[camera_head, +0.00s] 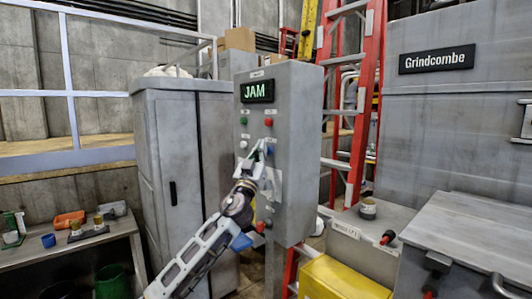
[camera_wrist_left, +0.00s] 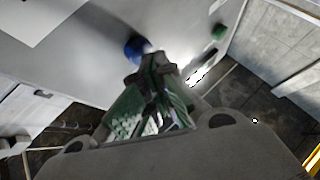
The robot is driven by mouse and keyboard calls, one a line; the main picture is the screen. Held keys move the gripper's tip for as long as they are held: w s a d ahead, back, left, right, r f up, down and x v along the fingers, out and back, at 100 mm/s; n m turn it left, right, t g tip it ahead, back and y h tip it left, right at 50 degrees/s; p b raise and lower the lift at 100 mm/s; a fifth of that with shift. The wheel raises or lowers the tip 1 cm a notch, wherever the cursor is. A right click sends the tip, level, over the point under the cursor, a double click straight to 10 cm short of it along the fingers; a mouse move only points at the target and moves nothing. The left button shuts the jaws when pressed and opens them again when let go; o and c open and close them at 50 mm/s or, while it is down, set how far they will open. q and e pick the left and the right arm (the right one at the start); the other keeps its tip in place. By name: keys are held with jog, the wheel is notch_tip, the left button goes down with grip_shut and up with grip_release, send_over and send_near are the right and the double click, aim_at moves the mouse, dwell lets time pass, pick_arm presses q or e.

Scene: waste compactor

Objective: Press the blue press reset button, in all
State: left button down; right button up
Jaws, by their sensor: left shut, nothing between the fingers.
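The grey control box (camera_head: 292,165) stands upright in the middle of the head view. Its lit display (camera_head: 257,91) reads JAM in green. The blue button (camera_head: 270,150) is on its front, partly behind my left gripper. My left gripper (camera_head: 262,153) is shut and empty, its tips at the panel beside the blue button. In the left wrist view the blue button (camera_wrist_left: 135,47) shows just beyond and left of the fingertips (camera_wrist_left: 152,65). I cannot tell whether they touch it. My right gripper is not in view.
A green button (camera_head: 244,120), a red button (camera_head: 268,121) and a white button (camera_head: 243,144) sit near the blue one. A grey cabinet (camera_head: 172,150) stands left, a red ladder (camera_head: 371,90) behind right. A yellow box (camera_head: 343,279) is below right.

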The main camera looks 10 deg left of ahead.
pick_arm(q)
jog(key=shift+s+a, duration=0.1)
jog(key=shift+s, duration=0.05)
dwell(0.5)
jog(key=shift+s+a, duration=0.4)
jog(key=shift+s, duration=0.15)
dwell(0.3)
jog(key=shift+s+a, duration=0.8)
jog(key=shift+s, duration=0.2)
jog(key=shift+s+a, duration=0.75)
jog(key=shift+s, duration=0.25)
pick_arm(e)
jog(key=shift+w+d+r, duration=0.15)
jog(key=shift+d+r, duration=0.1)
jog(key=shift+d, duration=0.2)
